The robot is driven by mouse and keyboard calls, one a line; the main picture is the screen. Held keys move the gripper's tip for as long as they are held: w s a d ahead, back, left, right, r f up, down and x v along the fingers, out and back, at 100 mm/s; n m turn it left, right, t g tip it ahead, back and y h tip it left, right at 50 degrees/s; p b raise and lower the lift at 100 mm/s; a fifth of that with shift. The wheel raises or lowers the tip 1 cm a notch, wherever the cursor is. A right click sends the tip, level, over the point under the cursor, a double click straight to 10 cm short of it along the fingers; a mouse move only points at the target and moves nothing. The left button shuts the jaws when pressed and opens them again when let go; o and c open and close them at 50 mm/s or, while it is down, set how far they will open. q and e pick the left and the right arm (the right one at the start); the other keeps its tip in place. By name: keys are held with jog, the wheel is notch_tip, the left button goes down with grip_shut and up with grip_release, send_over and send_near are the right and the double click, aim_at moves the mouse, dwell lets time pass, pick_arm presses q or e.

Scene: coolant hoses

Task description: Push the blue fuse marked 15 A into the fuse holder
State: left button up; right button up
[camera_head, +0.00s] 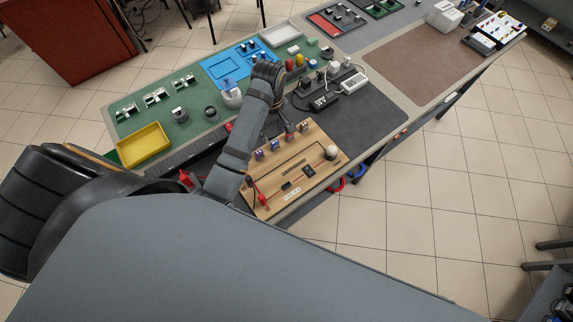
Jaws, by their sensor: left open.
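A wooden board (270,190) lies at the front edge of the bench. Along its back edge stand several small coloured pieces that look like fuses in stands. One bluish piece (259,155) is at the left and another (276,144) is beside it. The marking 15 A is too small to read, so I cannot tell which is the named fuse. A small black block (309,172) on the board may be the fuse holder. My right gripper is out of view.
A brown mat (415,65) is clear.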

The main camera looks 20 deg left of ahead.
aim_at(275, 142)
pick_arm(q)
notch_tip(275, 142, down, 4)
jog(key=b, duration=0.3)
jog(key=shift+r, duration=0.25)
jog(key=shift+f, duration=1.55)
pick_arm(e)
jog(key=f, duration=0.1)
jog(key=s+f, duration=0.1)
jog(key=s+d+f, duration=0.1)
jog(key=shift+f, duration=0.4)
pick_arm(q)
jog(key=shift+p, duration=0.4)
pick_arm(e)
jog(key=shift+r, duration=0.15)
pick_arm(q)
jog(key=shift+r+p, duration=0.1)
jog(key=shift+p, duration=0.4)
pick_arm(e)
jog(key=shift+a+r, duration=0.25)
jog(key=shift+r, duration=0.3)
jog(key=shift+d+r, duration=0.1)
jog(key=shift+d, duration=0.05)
